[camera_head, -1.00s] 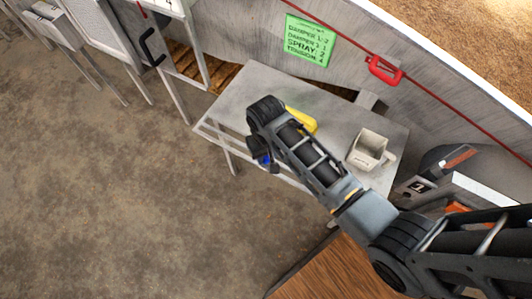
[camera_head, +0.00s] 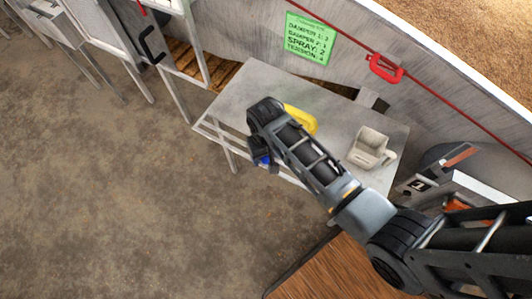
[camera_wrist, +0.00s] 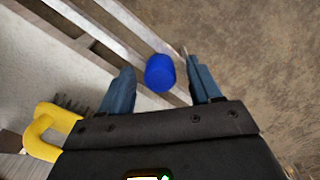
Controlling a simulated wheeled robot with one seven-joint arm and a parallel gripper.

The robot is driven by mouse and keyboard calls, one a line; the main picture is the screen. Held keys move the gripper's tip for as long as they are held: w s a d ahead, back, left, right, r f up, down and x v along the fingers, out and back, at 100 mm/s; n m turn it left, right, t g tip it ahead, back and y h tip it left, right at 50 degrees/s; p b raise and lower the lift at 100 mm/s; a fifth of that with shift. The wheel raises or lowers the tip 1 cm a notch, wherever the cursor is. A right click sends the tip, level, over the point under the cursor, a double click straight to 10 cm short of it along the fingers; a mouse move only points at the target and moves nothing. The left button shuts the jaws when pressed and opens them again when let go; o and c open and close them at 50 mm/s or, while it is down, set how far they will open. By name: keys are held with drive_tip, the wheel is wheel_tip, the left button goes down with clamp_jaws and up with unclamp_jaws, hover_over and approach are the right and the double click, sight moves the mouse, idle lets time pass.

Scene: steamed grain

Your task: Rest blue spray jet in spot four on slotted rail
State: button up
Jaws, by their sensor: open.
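The blue spray jet (camera_wrist: 160,74) is a short, bright blue cylinder in the wrist view. It lies between the two blue-grey fingers of my gripper (camera_wrist: 160,66), with a gap on each side. A pale slotted rail (camera_wrist: 102,42) of parallel metal bars runs diagonally under it, along the table edge. I cannot tell whether the jet touches the rail. In the head view my gripper (camera_head: 262,157) is over the table's front edge, mostly hidden by my arm. A small blue patch shows there. Slot numbers are not visible.
A yellow-handled brush (camera_wrist: 42,135) lies on the grey table (camera_head: 240,95), close to my gripper. A green sign (camera_head: 310,38) with text including SPRAY hangs on the wall behind. Open floor lies in front.

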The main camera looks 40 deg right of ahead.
drive_tip(key=shift+r, duration=0.1)
wheel_tip(320, 180, up, 8)
drive_tip(key=shift+f, duration=0.2)
idle(0.4)
idle(0.5)
